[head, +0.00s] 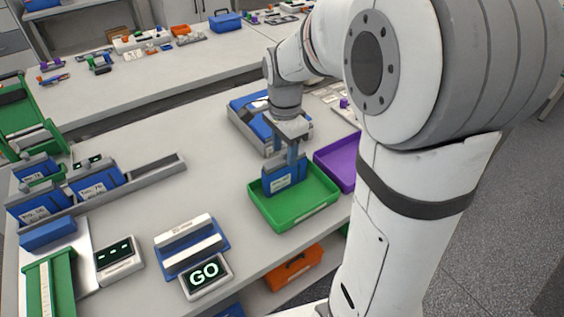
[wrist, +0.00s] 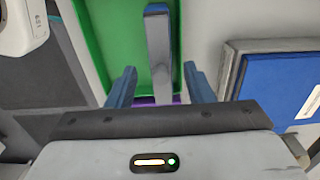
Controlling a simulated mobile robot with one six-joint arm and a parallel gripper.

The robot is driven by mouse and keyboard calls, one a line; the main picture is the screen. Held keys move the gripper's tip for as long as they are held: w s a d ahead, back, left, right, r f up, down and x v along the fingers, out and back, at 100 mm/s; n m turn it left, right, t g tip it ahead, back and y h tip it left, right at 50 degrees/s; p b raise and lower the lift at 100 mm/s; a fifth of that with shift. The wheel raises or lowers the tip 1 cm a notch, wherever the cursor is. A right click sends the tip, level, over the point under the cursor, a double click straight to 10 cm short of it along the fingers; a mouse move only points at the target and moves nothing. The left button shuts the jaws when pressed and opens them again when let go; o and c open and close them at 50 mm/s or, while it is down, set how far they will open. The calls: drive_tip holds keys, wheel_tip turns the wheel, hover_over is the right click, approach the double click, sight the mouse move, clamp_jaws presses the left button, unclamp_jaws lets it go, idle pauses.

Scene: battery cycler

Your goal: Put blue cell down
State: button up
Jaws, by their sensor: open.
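The blue cell (head: 284,176) with a white label stands upright in the green tray (head: 305,215), near its back left part. In the wrist view, the cell's narrow grey and blue top (wrist: 159,50) shows over the green tray floor (wrist: 110,35). My gripper (head: 290,155) is directly above the cell, pointing down. In the wrist view, the blue fingers of my gripper (wrist: 161,88) are apart, one on each side of the cell, with a visible gap on both sides. The cell's lower edge is hard to make out.
A purple tray (head: 338,158) adjoins the green tray on the right. A GO display (head: 205,277) and a blue-and-grey holder (head: 190,249) stand front left. Several blue cells (head: 96,178) stand in a grey rack. The table's middle left is clear.

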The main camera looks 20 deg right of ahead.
wheel_tip(320, 180, up, 6)
drive_tip(key=shift+f, duration=0.2)
drive_tip(key=shift+s+r, duration=0.1)
drive_tip(key=shift+r, duration=0.1)
drive_tip(key=s+f+n+t, duration=0.1)
drive_tip(key=s+n, duration=0.6)
drive_tip(key=s+f+n+t, duration=0.1)
drive_tip(key=s+f+n, duration=0.1)
drive_tip(key=s+n, duration=0.5)
drive_tip(key=shift+s+f+t, duration=0.3)
drive_tip(key=shift+s, duration=0.35)
